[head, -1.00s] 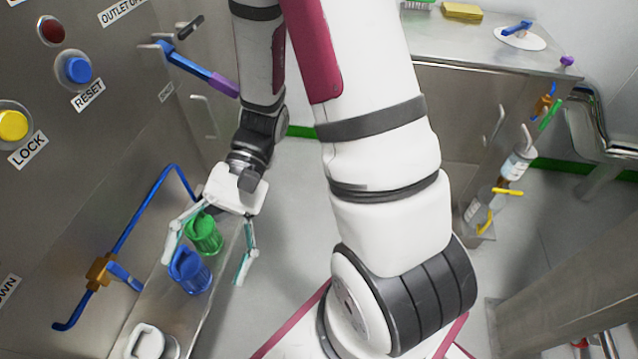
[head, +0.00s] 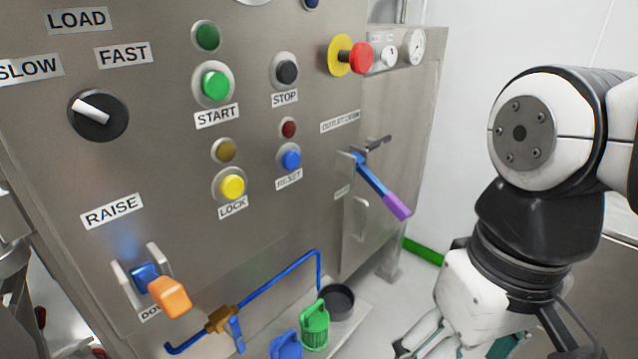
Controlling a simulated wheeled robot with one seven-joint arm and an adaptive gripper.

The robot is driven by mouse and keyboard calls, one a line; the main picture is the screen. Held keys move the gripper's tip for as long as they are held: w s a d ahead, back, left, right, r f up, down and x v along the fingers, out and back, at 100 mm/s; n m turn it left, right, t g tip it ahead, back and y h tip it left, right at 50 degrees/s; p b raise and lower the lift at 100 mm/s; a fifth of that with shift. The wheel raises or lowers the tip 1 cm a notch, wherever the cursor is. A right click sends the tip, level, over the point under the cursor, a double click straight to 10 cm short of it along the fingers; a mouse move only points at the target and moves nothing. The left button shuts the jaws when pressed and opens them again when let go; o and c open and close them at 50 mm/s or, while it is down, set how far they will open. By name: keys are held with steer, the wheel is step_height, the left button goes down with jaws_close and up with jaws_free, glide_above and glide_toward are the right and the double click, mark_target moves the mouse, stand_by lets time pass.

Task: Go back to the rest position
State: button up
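My gripper (head: 485,345) is at the lower right of the head view, pointing down. Its finger links spread wide apart, so it looks open. The fingertips are cut off by the bottom edge, and nothing shows held between the visible parts. My arm comes in from the right edge and bends down to it. The gripper is to the right of the green lidded container (head: 315,326) and clear of it.
The steel control panel (head: 290,220) fills the left and middle. A purple-tipped lever (head: 385,188) and an orange-ended handle (head: 170,297) stick out from it. A blue container (head: 287,345) and a dark round dish (head: 338,301) are on the low ledge. White floor shows between ledge and gripper.

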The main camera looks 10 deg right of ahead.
steer(key=shift+s+d+r+t+h, duration=0.3)
steer(key=shift+d+r+t+h, duration=0.1)
steer(key=shift+d+t, duration=0.15)
stand_by(0.4)
step_height(320, 180, up, 21)
steer(key=t+p, duration=0.3)
steer(key=p, duration=1.6)
steer(key=shift+a, duration=0.2)
